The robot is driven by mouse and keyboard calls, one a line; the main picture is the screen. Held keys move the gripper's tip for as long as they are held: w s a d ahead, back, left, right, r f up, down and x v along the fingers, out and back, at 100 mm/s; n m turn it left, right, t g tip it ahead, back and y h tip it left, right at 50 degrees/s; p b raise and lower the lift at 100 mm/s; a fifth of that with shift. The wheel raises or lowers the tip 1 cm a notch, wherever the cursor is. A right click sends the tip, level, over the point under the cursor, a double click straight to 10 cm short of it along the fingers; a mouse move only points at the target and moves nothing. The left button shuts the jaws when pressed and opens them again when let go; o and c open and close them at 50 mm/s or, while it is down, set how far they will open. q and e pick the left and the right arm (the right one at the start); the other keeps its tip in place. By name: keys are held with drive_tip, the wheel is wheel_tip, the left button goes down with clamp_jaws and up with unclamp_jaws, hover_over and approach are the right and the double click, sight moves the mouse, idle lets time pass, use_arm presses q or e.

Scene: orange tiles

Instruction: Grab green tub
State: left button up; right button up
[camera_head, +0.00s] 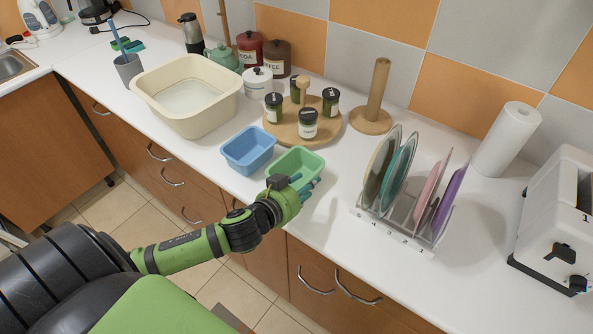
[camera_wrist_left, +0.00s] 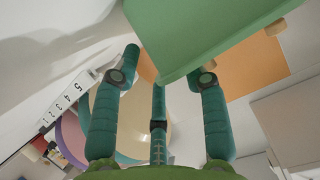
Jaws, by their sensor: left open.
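The green tub (camera_head: 298,159) stands on the white counter near its front edge, right of the blue tub (camera_head: 248,149). My left gripper (camera_head: 306,187) is at the tub's near right side and hides part of it. In the left wrist view the green tub (camera_wrist_left: 205,30) fills the upper middle and right, close to the fingertips. The left gripper (camera_wrist_left: 166,65) has its teal fingers spread apart there, with the tub's wall beyond the right finger. I cannot tell whether they touch. My right gripper is not in view.
A cream basin (camera_head: 187,118) is left of the tubs. A round wooden tray (camera_head: 285,137) with several jars stands behind. A plate rack (camera_head: 395,232) with several plates is on the right. The counter between tub and rack is clear.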

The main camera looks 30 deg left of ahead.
sight(312, 177)
use_arm(q)
drive_tip(key=shift+p+x, duration=0.3)
drive_tip(key=shift+x, duration=0.95)
drive_tip(key=shift+w+a+f, duration=0.1)
drive_tip(key=shift+w, duration=0.3)
drive_tip(key=shift+w+f, duration=0.1)
drive_tip(key=shift+w, duration=0.1)
drive_tip(key=shift+c, duration=1.2)
clamp_jaws()
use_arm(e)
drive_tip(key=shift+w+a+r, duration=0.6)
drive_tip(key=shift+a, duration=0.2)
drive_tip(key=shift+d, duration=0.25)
